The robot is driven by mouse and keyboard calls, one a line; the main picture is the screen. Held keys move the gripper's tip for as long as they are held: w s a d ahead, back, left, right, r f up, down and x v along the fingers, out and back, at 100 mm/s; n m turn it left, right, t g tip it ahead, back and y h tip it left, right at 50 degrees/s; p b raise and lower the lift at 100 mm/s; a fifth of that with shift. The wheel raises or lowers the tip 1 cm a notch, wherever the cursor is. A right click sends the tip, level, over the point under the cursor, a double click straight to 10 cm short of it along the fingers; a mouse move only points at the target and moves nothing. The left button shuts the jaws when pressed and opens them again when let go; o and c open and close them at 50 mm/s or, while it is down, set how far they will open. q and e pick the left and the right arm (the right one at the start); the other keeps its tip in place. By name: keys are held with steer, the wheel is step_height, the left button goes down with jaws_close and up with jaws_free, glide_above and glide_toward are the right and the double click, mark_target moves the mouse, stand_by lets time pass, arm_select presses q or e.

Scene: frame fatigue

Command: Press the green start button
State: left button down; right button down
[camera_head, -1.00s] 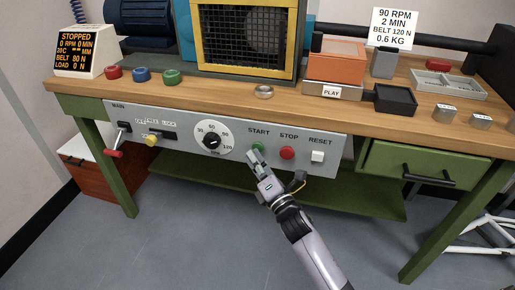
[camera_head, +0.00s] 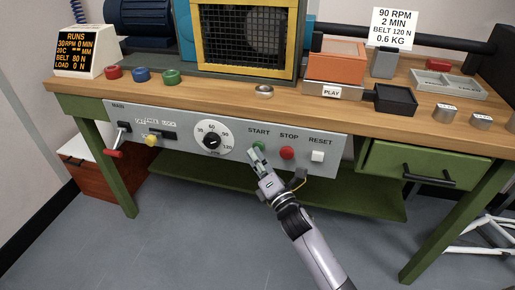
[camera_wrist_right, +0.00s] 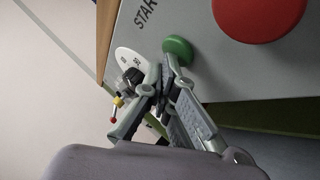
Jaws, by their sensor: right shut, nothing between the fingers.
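The green start button (camera_head: 259,146) is on the grey control panel (camera_head: 225,155), under the word START. It also shows in the right wrist view (camera_wrist_right: 178,48). My right gripper (camera_head: 254,156) is shut and empty, with its fingertips at the lower edge of the button. In the right wrist view the fingertips (camera_wrist_right: 168,62) overlap the button's edge; I cannot tell if they still press it. The display (camera_head: 76,47) reads RUNS, 30 RPM. My left gripper is not in view.
The red stop button (camera_head: 287,153) and white reset button (camera_head: 317,156) sit to the right of the start button. A dial (camera_head: 211,140) is to the left. The wooden bench top (camera_head: 215,95) overhangs above the panel. Open floor lies in front.

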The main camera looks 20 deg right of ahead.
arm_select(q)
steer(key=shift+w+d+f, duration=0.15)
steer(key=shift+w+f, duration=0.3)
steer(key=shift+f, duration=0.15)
arm_select(e)
steer(key=shift+s+a, duration=0.45)
steer(key=shift+s, duration=0.25)
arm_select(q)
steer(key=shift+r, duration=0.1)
arm_select(e)
steer(key=shift+s, duration=0.1)
